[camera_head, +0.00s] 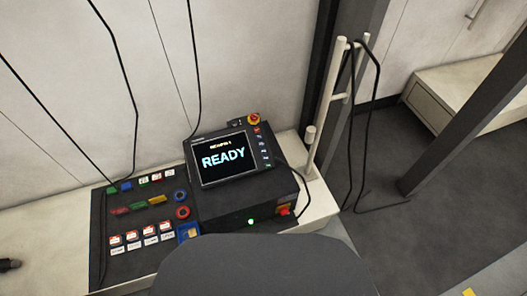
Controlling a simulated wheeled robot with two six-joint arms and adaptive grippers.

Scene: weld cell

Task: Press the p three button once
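A black control panel (118,278) lies on a pale bench. Its lower rows hold several small red-and-white buttons (132,236) with white labels below. Their lettering is too small to read, so I cannot tell which one is p three. A tilted pendant screen (223,157) on the right reads "READY" in light blue. A column of small keys (264,151) runs down its right side, also unreadable. Neither of my grippers shows in the head view. A large dark grey rounded shape covers the bottom middle and hides what lies behind it.
A red-and-yellow knob (254,119) tops the pendant. Blue and red round controls (182,211) sit mid-panel. A pale post (323,105) with hanging black cables stands right of the bench. A small dark item (9,265) lies at the left edge. Cables hang along the back wall.

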